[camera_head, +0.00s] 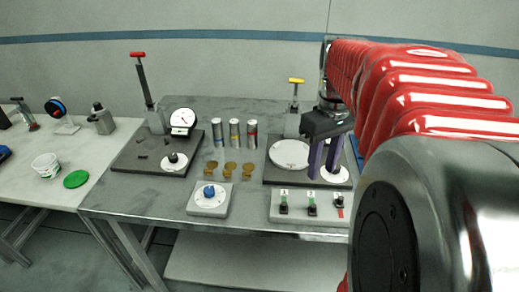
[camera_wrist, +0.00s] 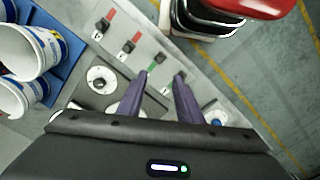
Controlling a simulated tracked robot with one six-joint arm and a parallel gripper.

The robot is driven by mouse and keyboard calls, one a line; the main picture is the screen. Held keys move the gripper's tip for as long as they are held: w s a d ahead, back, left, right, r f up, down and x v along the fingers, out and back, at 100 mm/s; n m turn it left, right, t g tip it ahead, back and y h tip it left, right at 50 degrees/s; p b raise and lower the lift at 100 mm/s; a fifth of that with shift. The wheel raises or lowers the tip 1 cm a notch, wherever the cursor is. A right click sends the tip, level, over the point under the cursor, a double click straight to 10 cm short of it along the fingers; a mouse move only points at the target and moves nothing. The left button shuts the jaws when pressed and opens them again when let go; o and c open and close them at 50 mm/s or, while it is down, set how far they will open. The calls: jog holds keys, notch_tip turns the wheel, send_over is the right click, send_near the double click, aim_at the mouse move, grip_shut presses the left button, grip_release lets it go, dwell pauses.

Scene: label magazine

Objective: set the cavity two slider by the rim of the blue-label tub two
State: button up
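The slider panel (camera_head: 297,214) lies at the table's front right. Its slider marked 2 (camera_head: 312,210) has a dark knob at the front end of its slot. In the wrist view what looks like this slider (camera_wrist: 160,58) shows a green strip behind the knob. My gripper (camera_head: 322,174) hangs above the panel's back edge, its purple fingers apart and empty; it also shows in the wrist view (camera_wrist: 161,75). Blue-and-white labelled tubs (camera_wrist: 35,52) stand at the wrist view's left, white rims visible. I cannot tell which is tub two. My arm hides them in the head view.
Two other sliders (camera_wrist: 128,47) show red strips. A blue-knob box (camera_head: 208,198), three cans (camera_head: 235,133) and brass discs (camera_head: 230,169) stand left. Floor lies beyond the front edge.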

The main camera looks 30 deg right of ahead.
aim_at(313, 205)
jog(key=shift+f, duration=0.15)
notch_tip(313, 205, down, 14)
jog(key=shift+r, duration=0.2)
dwell(0.4)
grip_shut()
dwell(0.3)
dwell(0.4)
